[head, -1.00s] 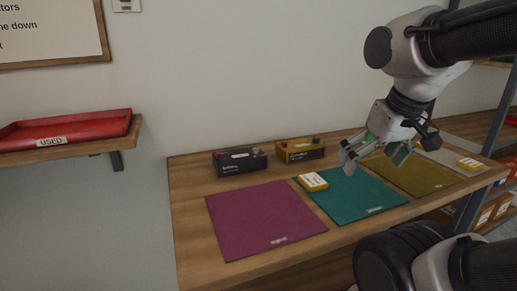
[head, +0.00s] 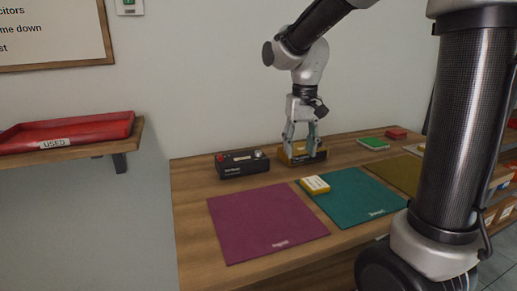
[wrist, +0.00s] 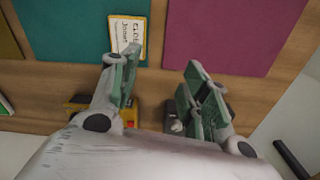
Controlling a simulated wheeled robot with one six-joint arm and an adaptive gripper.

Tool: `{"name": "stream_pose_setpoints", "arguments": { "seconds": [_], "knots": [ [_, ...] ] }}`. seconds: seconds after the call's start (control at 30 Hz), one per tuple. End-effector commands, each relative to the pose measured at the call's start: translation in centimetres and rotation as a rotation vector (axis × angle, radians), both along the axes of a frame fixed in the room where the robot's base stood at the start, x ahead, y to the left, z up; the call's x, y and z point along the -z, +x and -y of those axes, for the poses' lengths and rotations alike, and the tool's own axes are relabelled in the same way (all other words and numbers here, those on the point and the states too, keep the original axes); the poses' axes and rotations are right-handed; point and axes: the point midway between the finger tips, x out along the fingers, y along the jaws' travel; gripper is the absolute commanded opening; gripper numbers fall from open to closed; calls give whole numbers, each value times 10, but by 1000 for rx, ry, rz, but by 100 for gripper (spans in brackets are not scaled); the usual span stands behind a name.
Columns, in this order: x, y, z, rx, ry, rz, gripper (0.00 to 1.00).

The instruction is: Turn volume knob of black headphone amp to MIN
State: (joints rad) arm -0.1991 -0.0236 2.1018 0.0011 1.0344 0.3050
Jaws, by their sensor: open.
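The black headphone amp (head: 239,165) stands at the back left of the bench, with a silver knob (head: 258,154) on its top right and a small red part at its top left. My gripper (head: 302,151) points down, open and empty, right of the black amp and in line with a yellow amp (head: 320,157), which it partly covers. In the wrist view, the open fingers (wrist: 165,88) span the gap between the two amps; one finger overlaps the black amp (wrist: 171,109), the other the yellow one (wrist: 80,103). The knob's pointer and markings are too small to read.
A yellow-white box (head: 316,184) lies on the teal mat's (head: 357,198) corner. A magenta mat (head: 265,222) and an olive mat (head: 395,173) lie on the bench. Green (head: 373,143) and red (head: 396,134) items are at the back right. A red tray (head: 70,131) sits on the left shelf.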

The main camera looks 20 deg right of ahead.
Motion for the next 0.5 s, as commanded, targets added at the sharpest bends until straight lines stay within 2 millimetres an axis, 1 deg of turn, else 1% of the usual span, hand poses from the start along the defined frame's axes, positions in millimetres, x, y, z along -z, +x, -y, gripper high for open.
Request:
{"name": "stream_pose_setpoints", "arguments": {
  "seconds": [0.03,0.07,0.1,0.17,0.2,0.3,0.37,0.4,0.5],
  "knots": [
    [8,26,-13,67,-4,-25,46],
    [11,40,-19,120,-6,-35,46],
    [16,59,-29,197,-9,-46,46],
    [22,87,-43,328,-14,-59,46],
    [26,106,-52,430,-18,-63,46],
    [25,141,-67,687,-16,-58,46],
    [16,157,-70,836,-5,-42,46],
    [6,163,-72,928,6,-30,46],
    [-9,170,-74,1130,24,-17,46]
  ]
}}
